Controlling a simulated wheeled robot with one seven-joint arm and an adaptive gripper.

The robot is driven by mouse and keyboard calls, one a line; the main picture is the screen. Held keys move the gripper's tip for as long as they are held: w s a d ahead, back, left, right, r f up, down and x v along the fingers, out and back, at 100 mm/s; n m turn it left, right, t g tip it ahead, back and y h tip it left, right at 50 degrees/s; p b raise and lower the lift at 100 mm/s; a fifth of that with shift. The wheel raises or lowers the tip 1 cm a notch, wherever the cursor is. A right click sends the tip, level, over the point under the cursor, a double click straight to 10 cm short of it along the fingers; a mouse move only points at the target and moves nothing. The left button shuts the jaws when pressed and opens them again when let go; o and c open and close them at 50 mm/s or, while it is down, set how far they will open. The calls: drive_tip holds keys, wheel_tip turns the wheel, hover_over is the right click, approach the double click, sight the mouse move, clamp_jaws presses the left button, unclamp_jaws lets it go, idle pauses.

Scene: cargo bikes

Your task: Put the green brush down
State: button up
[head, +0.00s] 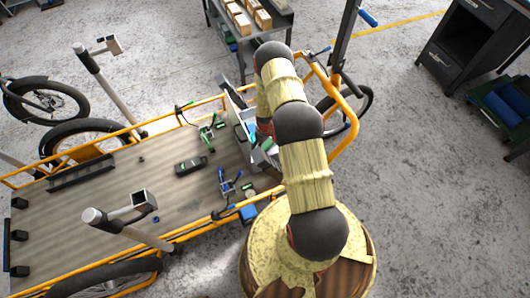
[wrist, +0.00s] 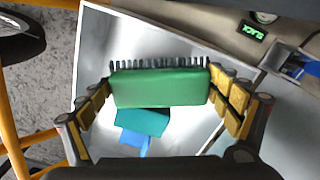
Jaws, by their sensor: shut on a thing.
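The green brush (wrist: 160,88) is held between the fingers of my gripper (wrist: 160,90) in the wrist view, its dark bristles pointing to the top of the picture. Yellow finger pads press on both its ends. Behind it is an open white and grey bin (wrist: 95,45), with a teal block (wrist: 143,122) and a blue piece (wrist: 134,139) lying inside. In the head view the bin (head: 236,97) stands at the right end of the cargo bed, and my arm hides the gripper and most of the bin.
The orange-framed cargo bike bed (head: 110,205) carries a green clamp tool (head: 207,137), a blue tool (head: 228,183) and a black case (head: 191,166). Posts rise at its sides. A trolley with boxes (head: 240,20) stands behind. The bed's left part is mostly clear.

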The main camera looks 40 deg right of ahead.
sight(265, 146)
drive_tip(key=shift+f+b, duration=0.7)
drive_tip(key=shift+f, duration=1.45)
drive_tip(key=shift+f, duration=0.15)
drive_tip(key=o, duration=1.1)
wheel_tip(265, 146, up, 12)
drive_tip(key=p, duration=0.4)
